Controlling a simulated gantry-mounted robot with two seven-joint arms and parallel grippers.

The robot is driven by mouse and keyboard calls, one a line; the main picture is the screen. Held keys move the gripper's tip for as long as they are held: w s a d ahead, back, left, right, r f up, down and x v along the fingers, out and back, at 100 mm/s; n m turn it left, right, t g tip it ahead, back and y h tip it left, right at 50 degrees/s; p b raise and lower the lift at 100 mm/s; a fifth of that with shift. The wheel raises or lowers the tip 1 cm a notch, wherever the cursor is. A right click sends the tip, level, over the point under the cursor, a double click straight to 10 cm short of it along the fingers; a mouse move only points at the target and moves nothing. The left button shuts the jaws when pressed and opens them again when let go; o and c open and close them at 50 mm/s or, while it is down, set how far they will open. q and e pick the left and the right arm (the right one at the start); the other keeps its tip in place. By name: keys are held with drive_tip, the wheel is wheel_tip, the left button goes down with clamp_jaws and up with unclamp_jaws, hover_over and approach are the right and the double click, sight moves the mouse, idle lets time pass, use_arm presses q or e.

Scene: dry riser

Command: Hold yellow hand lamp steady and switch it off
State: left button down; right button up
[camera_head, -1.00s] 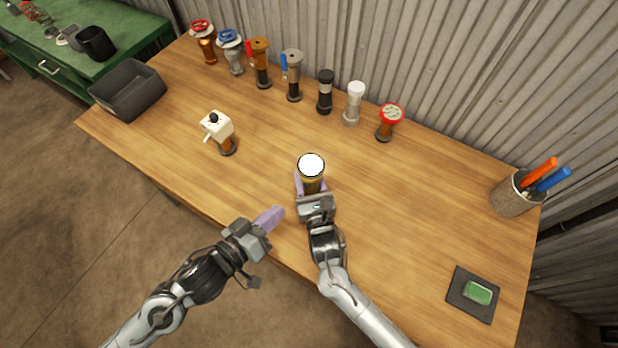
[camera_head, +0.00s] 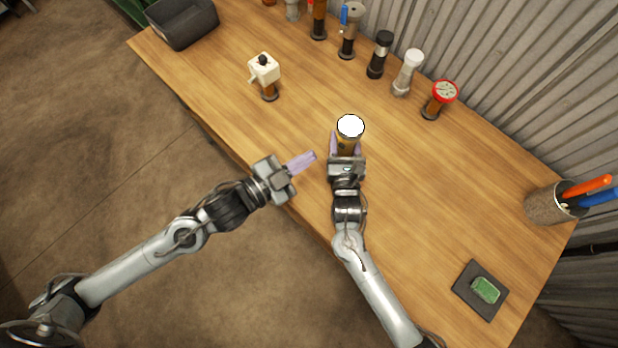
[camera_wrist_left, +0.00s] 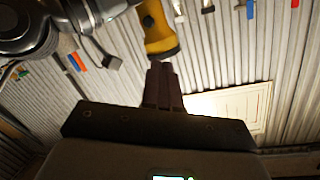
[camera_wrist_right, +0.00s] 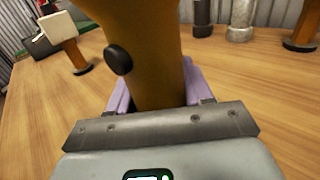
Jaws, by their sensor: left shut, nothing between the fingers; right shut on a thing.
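The yellow hand lamp (camera_head: 346,146) stands upright near the table's front edge, its top face (camera_head: 350,126) glowing white. My right gripper (camera_head: 346,152) is shut around its body. In the right wrist view the lamp body (camera_wrist_right: 150,50) fills the middle between the purple fingers, with a round black button (camera_wrist_right: 118,59) on its side. My left gripper (camera_head: 304,162) is shut and empty, its purple fingers pointing at the lamp from the left, a short gap away. In the left wrist view the lamp (camera_wrist_left: 158,32) shows just beyond the shut fingertips (camera_wrist_left: 161,72).
A white-headed lamp-like item (camera_head: 265,72) stands left on the wooden table (camera_head: 300,105). Several fittings, including a red-topped shaker (camera_head: 440,98), line the back. A cup of pens (camera_head: 550,204), a dark pad with a green block (camera_head: 484,290) and a black bin (camera_head: 184,24) stand near the edges.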

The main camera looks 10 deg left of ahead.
use_arm(q)
drive_tip(key=m+t, duration=0.1)
drive_tip(key=m, duration=0.4)
drive_tip(key=m+t+y, duration=0.2)
drive_tip(key=m, duration=0.2)
approach(341, 146)
drive_tip(key=shift+x, duration=1.95)
drive_tip(key=shift+w+d+f+m, duration=0.1)
drive_tip(key=shift+w+f+m, duration=0.1)
drive_tip(key=shift+w+m, duration=0.1)
